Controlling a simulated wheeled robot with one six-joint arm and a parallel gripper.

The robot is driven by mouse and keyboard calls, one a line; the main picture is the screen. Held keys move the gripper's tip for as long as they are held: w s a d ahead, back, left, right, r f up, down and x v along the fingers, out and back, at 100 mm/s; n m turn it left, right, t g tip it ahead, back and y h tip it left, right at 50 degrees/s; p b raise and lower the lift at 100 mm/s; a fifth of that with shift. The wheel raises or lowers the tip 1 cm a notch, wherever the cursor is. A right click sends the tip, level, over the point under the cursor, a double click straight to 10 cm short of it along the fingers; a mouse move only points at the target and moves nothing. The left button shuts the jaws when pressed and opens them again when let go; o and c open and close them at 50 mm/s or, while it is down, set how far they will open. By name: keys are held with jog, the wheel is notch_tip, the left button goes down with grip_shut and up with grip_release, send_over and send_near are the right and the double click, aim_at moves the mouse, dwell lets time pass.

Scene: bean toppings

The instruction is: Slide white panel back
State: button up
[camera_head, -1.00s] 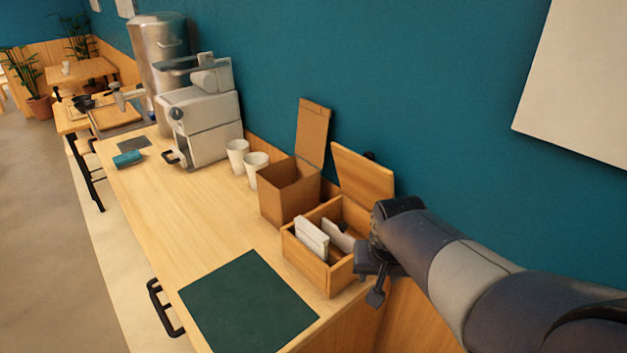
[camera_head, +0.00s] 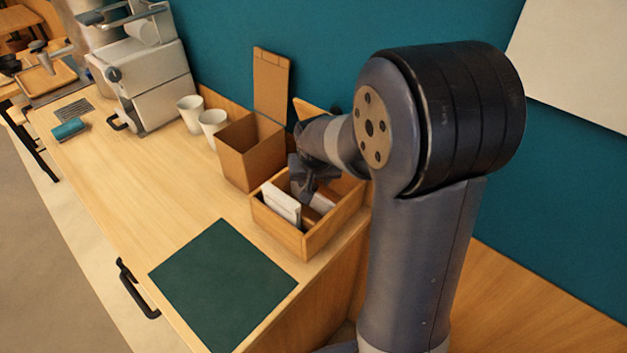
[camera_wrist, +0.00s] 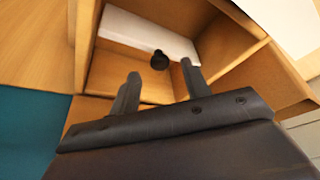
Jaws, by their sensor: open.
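A brown open carton (camera_head: 250,152) stands directly behind the box. Two white cups (camera_head: 202,118) and a coffee machine (camera_head: 142,82) are farther back. A dark green mat (camera_head: 222,285) lies in front, with clear counter beyond it. The teal wall (camera_head: 330,40) is close behind.

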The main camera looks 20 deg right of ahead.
jog(key=shift+x, duration=1.05)
jog(key=shift+c, duration=0.3)
grip_shut()
jog(key=shift+d, duration=0.1)
